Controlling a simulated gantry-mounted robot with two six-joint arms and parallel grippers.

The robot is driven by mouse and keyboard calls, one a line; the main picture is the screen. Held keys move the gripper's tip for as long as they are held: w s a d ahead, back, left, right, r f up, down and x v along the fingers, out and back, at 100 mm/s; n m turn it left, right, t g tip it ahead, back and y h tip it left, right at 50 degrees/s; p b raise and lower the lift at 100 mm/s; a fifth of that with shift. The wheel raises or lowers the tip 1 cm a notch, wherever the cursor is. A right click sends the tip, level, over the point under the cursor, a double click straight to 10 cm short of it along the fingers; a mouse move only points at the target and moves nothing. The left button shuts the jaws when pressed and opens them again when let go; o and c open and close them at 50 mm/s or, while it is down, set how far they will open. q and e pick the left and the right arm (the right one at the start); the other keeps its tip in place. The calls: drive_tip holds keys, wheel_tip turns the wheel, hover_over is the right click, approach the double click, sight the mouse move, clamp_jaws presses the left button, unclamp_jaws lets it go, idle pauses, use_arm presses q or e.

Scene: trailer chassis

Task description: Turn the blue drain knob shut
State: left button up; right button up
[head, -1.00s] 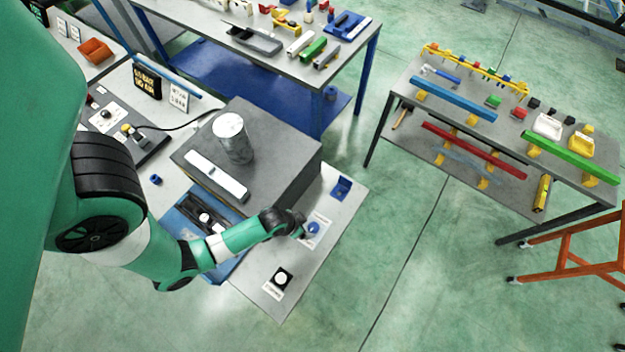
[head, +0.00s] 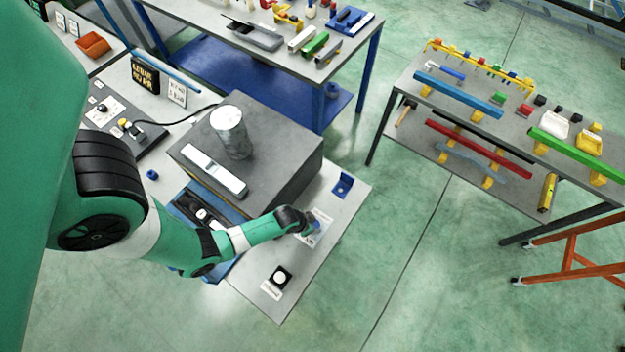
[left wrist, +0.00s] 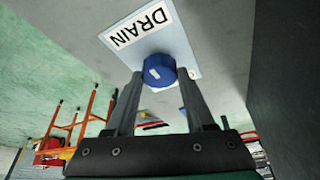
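The blue drain knob (left wrist: 159,71) sits on a pale plate (left wrist: 178,42) with a white "DRAIN" label (left wrist: 140,24) in the left wrist view. A small white mark shows on the knob's face. In the head view the knob (head: 316,227) is partly hidden by my left gripper (head: 308,227). My left gripper also shows in the left wrist view (left wrist: 160,84), with its two fingers apart and the knob between or just beyond the tips. A small gap shows on each side, so the fingers do not look closed on it. My right gripper is not in view.
A large grey box (head: 280,165) bearing a metal cylinder (head: 231,132) stands left of the knob. A blue bracket (head: 343,184) lies behind the knob, and a black-and-white button (head: 280,278) sits nearer the front. The bench edge is close on the right.

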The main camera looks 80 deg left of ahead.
use_arm(q)
clamp_jaws()
